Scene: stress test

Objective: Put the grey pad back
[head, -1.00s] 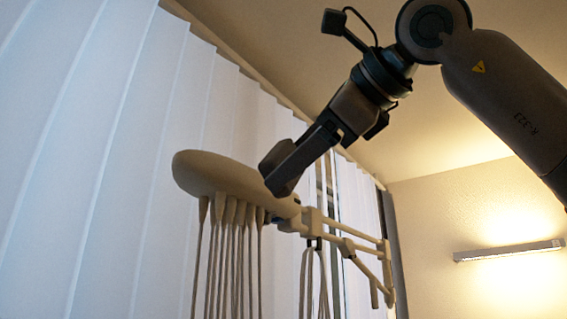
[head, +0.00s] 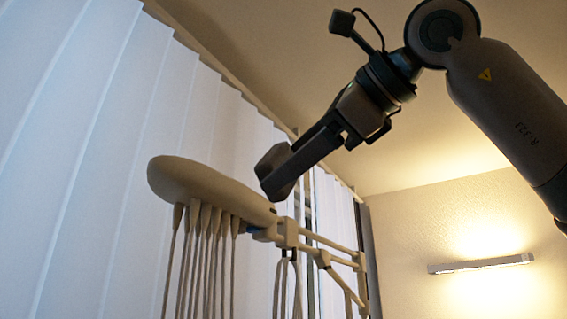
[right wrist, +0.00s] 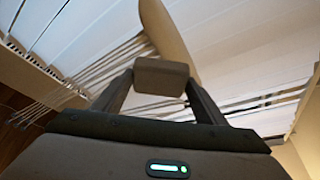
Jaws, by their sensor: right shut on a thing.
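The grey pad (right wrist: 161,76) is a small block held between the two fingertips of my right gripper in the right wrist view. In the head view the dark pad (head: 271,160) shows at the end of my right gripper (head: 280,176), which is shut on it. Gripper and pad appear just above the right end of a beige oval device head (head: 205,184). I cannot tell the depth gap between them. The device head also shows behind the pad in the right wrist view (right wrist: 168,35). My left gripper is not in view.
Several cables (head: 205,255) hang from the device head. A jointed beige support arm (head: 325,262) extends from its right end, with looped cable on it. White vertical blinds (head: 80,120) stand behind. A lit wall lamp (head: 480,263) is at right.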

